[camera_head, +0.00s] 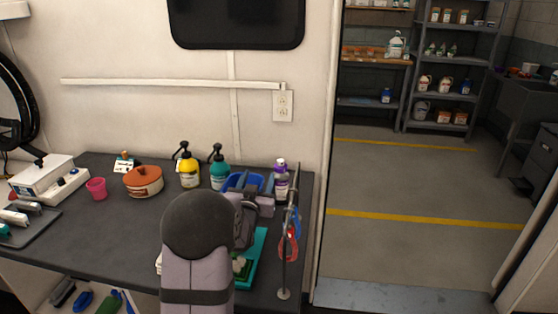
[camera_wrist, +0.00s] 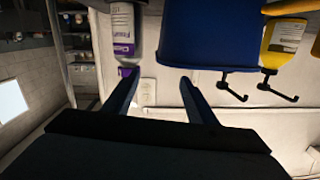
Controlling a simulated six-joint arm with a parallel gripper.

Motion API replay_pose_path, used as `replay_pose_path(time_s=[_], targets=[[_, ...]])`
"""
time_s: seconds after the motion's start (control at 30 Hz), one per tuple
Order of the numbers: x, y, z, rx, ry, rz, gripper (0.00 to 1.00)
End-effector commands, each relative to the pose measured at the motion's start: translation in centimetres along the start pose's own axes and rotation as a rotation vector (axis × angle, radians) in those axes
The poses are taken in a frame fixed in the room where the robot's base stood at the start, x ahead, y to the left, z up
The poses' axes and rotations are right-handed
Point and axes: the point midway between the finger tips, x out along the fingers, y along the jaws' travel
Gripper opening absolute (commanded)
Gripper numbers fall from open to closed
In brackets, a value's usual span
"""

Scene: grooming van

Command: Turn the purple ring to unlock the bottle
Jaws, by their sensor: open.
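The bottle (camera_head: 281,183) stands upright at the right end of the dark counter, white and purple with a purple top. The purple ring (camera_head: 281,167) is at its neck, too small here to tell from the cap. In the wrist view, which is upside down, the bottle (camera_wrist: 121,30) is at upper left and its purple neck part (camera_wrist: 126,70) is partly hidden by my left finger. My gripper (camera_wrist: 160,76) is open and empty. The ring is not between the fingers; touching cannot be told. In the head view my arm partly hides the gripper.
A blue tub (camera_wrist: 208,35) is beside the bottle, beyond my right finger. Yellow (camera_head: 189,172) and teal (camera_head: 219,171) pump bottles stand to the left. A metal post with hanging red and blue loops (camera_head: 290,240) is close in front on the right. The wall is behind.

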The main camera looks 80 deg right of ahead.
Motion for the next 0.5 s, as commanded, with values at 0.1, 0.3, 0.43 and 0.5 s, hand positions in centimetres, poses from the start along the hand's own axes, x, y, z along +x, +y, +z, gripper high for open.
replay_pose_path(time_s=[0.1,0.3,0.43,0.5], targets=[[-0.9,2.5,-0.4,-0.049,0.041,0.096,0.52],[-1.7,4.3,-0.4,-0.091,0.069,0.17,0.52],[-1.6,4.5,-0.4,-0.094,0.071,0.174,0.52],[-1.4,4.5,-0.5,-0.093,0.071,0.173,0.52]])
